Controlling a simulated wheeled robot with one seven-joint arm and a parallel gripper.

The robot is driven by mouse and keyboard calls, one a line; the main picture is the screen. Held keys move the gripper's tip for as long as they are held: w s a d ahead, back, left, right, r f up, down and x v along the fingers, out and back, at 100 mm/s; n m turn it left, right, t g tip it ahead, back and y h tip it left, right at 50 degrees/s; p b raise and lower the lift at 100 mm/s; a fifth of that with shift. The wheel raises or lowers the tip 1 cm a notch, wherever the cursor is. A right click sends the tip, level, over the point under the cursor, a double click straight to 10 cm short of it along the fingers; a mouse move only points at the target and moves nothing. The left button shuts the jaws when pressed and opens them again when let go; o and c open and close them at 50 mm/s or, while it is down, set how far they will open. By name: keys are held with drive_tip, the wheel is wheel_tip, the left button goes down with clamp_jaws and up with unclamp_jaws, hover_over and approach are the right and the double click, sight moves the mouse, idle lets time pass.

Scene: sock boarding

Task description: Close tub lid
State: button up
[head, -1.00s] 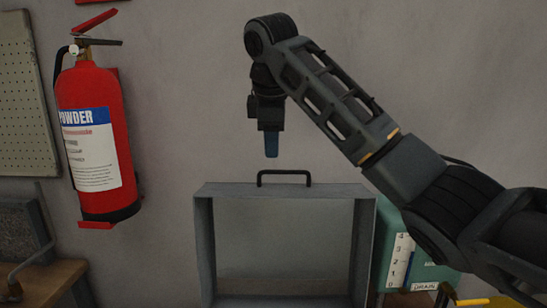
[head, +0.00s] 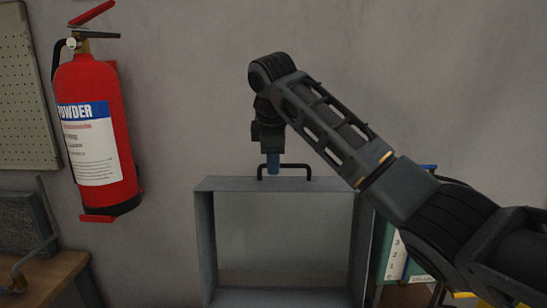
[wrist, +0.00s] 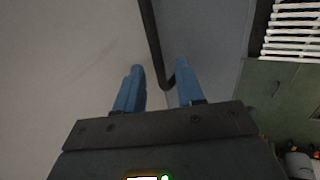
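The tub lid (head: 205,238) is a grey, shallow box-like panel standing upright in the head view. A black bar handle (head: 306,169) is on its top edge. My gripper (head: 273,170) points down at the handle, its blue fingertips level with the bar. In the wrist view, my gripper (wrist: 158,78) is open, with a gap between its two blue fingers. The handle (wrist: 152,38) runs into that gap, and its bend lies close to the right finger. Contact cannot be told. The tub below the lid is out of view.
A red fire extinguisher (head: 90,125) hangs on the wall at left. A wooden bench (head: 50,275) is at lower left. A green gauge box (head: 400,255) with a numbered scale stands right of the lid, partly behind my arm. The wall above the lid is clear.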

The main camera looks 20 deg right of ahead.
clamp_jaws()
idle(0.4)
drive_tip(key=shift+s, duration=0.1)
